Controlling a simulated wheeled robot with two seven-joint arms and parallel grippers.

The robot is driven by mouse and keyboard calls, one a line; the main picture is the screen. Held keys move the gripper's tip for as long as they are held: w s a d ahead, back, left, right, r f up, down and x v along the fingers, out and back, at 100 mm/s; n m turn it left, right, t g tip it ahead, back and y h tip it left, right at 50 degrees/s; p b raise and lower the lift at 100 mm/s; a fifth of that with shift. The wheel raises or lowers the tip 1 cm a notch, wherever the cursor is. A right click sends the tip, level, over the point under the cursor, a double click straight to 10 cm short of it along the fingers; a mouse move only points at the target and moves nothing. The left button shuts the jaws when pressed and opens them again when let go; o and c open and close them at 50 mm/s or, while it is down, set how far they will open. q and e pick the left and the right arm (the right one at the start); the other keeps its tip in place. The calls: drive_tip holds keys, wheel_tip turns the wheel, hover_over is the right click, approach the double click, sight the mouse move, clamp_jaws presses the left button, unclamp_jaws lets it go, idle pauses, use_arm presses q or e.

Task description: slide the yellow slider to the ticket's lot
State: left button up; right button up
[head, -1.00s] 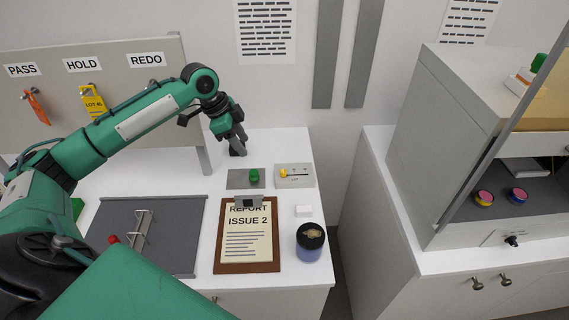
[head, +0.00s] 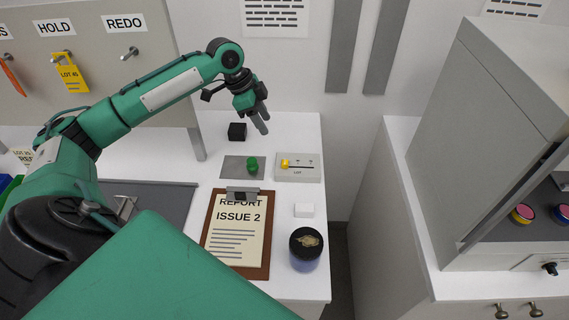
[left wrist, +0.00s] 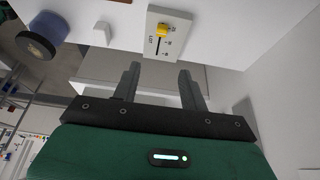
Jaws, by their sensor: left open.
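The yellow slider (head: 285,164) sits at the left end of the slot on a pale grey box marked LOT (head: 305,174). In the left wrist view the yellow slider (left wrist: 163,30) is on the box (left wrist: 168,42), beyond my fingers. My right gripper is not in view.
A green knob (head: 252,163) on a grey plate stands left of the slider box. In front are a clipboard (head: 212,250), a white block (head: 304,210) and a dark-lidded jar (head: 305,258). A black block (head: 237,131) lies behind. A gap separates the right cabinet.

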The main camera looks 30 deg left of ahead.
use_arm(q)
wheel_tip(320, 180, down, 3)
drive_tip(key=b, duration=0.2)
drive_tip(key=p, duration=0.4)
approach(285, 162)
drive_tip(key=x, duration=0.7)
drive_tip(key=shift+f, duration=0.1)
drive_tip(key=shift+w+d+f, duration=0.15)
drive_tip(key=shift+w+f, duration=0.05)
drive_tip(key=shift+f, duration=0.45)
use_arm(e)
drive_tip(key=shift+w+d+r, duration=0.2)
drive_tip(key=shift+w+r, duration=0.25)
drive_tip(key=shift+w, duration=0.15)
use_arm(q)
clamp_jaws()
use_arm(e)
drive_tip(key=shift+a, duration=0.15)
